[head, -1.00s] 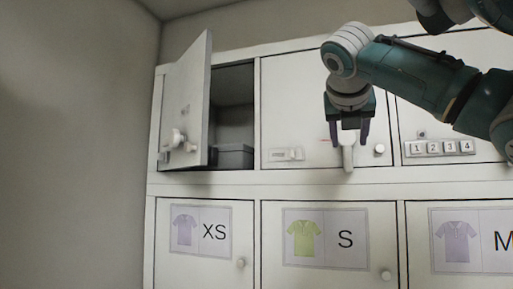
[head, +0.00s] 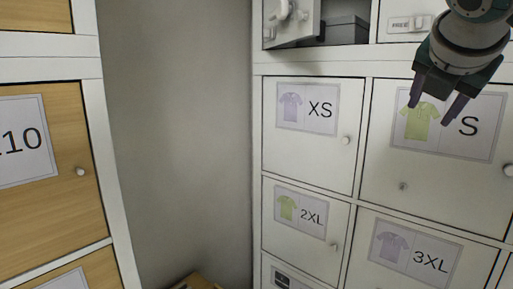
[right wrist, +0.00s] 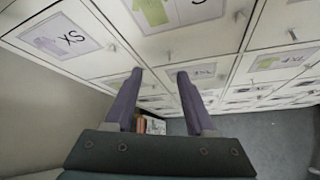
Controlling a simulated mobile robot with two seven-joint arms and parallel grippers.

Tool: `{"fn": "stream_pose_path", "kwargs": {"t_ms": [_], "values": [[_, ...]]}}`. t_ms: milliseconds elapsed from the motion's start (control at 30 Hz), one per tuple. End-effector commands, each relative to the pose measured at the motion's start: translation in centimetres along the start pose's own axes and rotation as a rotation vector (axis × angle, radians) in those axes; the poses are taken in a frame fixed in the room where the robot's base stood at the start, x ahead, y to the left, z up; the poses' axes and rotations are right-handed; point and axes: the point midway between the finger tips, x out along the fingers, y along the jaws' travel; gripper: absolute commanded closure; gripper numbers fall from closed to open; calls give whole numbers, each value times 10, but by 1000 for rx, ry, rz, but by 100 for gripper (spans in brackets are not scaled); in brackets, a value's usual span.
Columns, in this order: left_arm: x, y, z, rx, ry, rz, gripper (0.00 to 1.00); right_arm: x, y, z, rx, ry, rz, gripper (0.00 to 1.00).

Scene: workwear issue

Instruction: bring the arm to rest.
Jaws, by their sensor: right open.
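My right gripper (head: 437,103) is open and empty at the upper right of the head view, in front of the locker door marked S (head: 455,130). In the right wrist view its two purple fingers (right wrist: 158,75) are spread apart with nothing between them. The fingers point down along the front of the lockers. I cannot tell whether they touch the door in the head view. My left gripper is in neither view.
An open locker door (head: 298,18) stands out at the top, with a grey box (head: 347,32) inside that compartment. Closed doors marked XS (head: 335,150), 2XL (head: 285,240) and 3XL (head: 390,275) have small knobs. Wooden doors (head: 50,190) are at the left. A grey wall (head: 185,140) lies between.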

Motion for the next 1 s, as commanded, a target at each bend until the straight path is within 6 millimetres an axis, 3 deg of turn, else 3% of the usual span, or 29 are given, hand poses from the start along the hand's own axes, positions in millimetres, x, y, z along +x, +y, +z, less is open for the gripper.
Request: {"fn": "stream_pose_path", "kwargs": {"t_ms": [33, 200, 400, 533, 700, 833, 1000], "values": [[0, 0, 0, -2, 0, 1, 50, 4, -11, -45, 93, 77, 3, 45], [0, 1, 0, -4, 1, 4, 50, -8, -56, -159, 498, 285, -59, 45], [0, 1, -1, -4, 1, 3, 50, -49, -127, -254, 1040, 438, -279, 45], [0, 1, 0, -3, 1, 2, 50, -84, -178, -291, 1398, 440, -477, 45], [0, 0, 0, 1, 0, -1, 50, -123, -231, -311, 1759, 347, -692, 45], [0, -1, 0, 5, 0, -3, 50, -140, -252, -315, 1906, 274, -777, 45], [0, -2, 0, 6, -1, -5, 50, -146, -259, -315, 1958, 245, -805, 45]]}}
